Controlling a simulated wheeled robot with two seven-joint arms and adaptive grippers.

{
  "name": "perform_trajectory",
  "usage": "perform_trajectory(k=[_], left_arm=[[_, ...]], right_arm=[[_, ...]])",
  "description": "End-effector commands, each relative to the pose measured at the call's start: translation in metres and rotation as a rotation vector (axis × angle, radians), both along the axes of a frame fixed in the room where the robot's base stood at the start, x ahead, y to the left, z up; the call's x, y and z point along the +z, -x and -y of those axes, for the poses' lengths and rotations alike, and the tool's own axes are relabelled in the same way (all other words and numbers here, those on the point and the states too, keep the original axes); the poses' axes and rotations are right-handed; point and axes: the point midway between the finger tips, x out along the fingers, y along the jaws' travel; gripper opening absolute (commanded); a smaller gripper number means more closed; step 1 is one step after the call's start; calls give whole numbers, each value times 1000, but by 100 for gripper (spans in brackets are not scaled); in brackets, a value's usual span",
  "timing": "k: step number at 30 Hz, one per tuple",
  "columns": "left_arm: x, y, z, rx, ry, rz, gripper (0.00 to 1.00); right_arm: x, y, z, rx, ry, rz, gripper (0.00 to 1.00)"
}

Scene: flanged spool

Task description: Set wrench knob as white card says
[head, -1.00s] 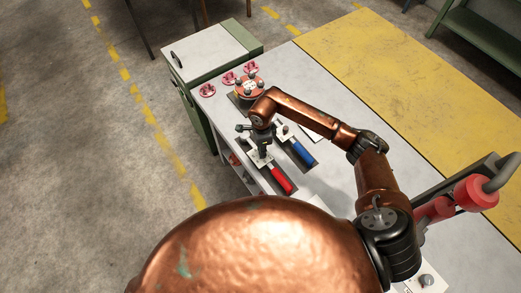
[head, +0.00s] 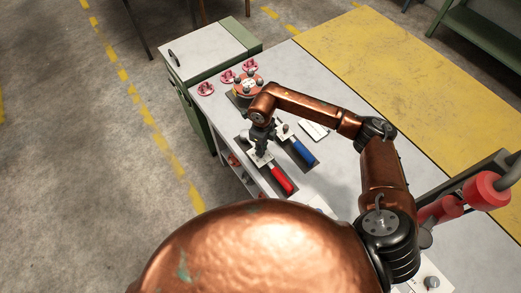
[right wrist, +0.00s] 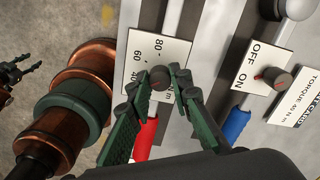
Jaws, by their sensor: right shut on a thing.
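The red-handled wrench (head: 281,180) lies on the bench, and its red grip (right wrist: 146,136) shows in the right wrist view. Its white scale plate (right wrist: 177,52) shows 80, 60 and part of 40. My right gripper (right wrist: 165,79) is shut on the dark round wrench knob (right wrist: 159,76), one green finger on each side. The fingers cover part of the scale, and I cannot read the setting. The white card (right wrist: 293,108) reads "TORQUE 40 N m"; it also shows in the head view (head: 314,130). My left gripper (right wrist: 27,73) shows small at the wrist view's left edge; its opening is unclear.
A blue-handled tool (right wrist: 236,124) lies right of the wrench, with an OFF/ON plate (right wrist: 257,61) and knob (right wrist: 272,78). The flanged spool (head: 247,88) and several red pieces (head: 228,76) stand at the bench's far end. A cabinet (head: 210,50) stands beyond.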

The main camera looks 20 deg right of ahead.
Motion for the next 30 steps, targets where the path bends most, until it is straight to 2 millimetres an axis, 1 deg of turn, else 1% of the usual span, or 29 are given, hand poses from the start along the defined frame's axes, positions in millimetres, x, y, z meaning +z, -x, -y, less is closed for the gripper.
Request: perform_trajectory(k=[6,11,26,27,30], left_arm=[[-4,1,0,0,0,-1,40],[-4,1,0,0,0,-1,40],[-5,0,0,0,0,0,40],[-5,0,0,0,0,0,40],[-5,0,0,0,0,0,40]], right_arm=[[-1,0,1,-108,2,1,0],[-1,0,0,-153,1,0,0],[0,0,0,-173,0,0,0],[0,0,0,-173,0,0,20],[0,0,0,-173,0,0,26]])
